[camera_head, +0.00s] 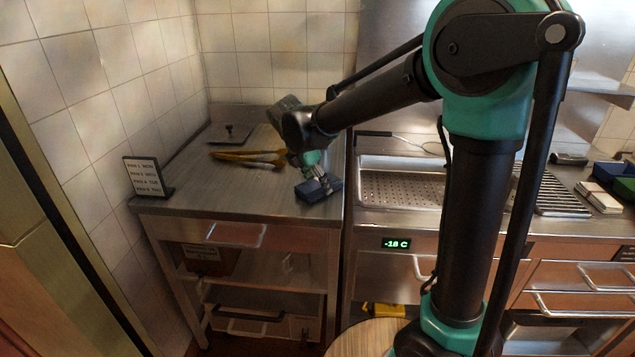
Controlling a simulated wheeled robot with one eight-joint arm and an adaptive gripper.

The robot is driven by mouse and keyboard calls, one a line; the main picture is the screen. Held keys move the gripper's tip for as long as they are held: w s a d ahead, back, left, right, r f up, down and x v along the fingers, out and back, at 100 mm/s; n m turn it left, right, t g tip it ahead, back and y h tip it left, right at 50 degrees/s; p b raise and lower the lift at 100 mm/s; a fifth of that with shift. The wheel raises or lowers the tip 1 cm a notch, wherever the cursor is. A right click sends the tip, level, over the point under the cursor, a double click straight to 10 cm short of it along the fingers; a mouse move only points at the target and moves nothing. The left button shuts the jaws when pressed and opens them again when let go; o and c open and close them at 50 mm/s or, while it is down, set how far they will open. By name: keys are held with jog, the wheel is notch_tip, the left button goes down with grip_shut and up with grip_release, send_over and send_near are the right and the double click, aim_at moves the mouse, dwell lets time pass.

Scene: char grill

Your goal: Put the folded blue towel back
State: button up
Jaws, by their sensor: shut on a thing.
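The folded blue towel (308,193) is a small dark blue block at the front right corner of the steel side table (220,200). My gripper (322,183) points down onto it from above and is shut on it. The gripper's fingers hide part of the towel. I cannot tell whether the towel rests on the table top or is held just above it.
Yellow-handled tongs (245,157) and a flat lid with a knob (229,134) lie behind. A perforated pan (402,188) and a grill rack (560,195) are to the right. The table's front middle is clear.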

jog(key=o, duration=1.1)
jog(key=shift+f, duration=0.1)
jog(key=v, duration=1.2)
